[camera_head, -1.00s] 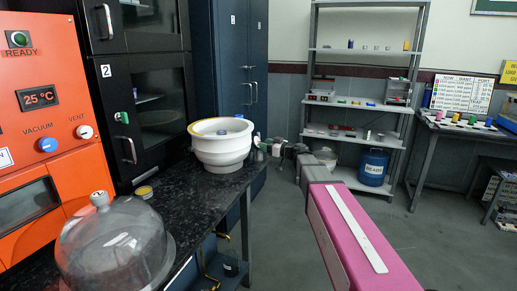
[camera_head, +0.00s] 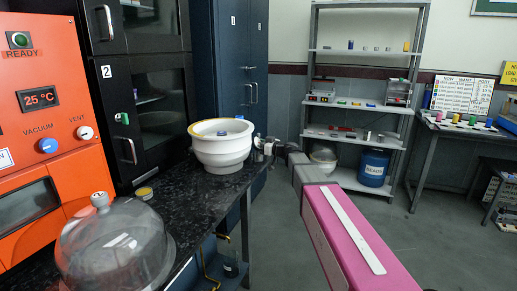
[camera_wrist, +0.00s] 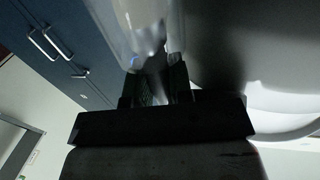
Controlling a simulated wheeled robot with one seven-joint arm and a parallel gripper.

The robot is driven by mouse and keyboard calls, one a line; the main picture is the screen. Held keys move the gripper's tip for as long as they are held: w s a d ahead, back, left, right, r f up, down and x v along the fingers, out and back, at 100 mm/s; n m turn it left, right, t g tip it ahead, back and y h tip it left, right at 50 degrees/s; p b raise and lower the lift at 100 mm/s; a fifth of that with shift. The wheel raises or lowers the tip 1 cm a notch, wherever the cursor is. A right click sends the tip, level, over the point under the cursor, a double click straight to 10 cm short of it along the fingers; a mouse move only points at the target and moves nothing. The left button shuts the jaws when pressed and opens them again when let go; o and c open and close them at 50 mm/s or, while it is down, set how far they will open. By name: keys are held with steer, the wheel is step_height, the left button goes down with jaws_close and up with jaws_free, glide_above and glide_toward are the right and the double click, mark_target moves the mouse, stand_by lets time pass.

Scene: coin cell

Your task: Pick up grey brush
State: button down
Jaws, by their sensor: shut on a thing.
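My gripper (camera_head: 261,146) is at the right edge of the black counter, just right of the white bowl. In the wrist view my gripper (camera_wrist: 157,84) has its dark fingers closed around a narrow grey thing (camera_wrist: 154,66). I cannot tell for sure that this is the grey brush; the view is dark and blurred. A pale, see-through shape (camera_wrist: 138,28) with a small blue spot lies just beyond the fingertips. No brush can be made out in the head view.
The white bowl (camera_head: 222,157) with a yellow rim patch stands close beside my gripper on the black counter (camera_head: 195,205). A clear dome (camera_head: 115,245) stands at the near left. Dark cabinets (camera_head: 235,60) rise behind. Open floor (camera_head: 430,250) lies to the right.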

steer(key=shift+r, duration=0.15)
step_height(320, 180, up, 18)
stand_by(0.9)
stand_by(0.4)
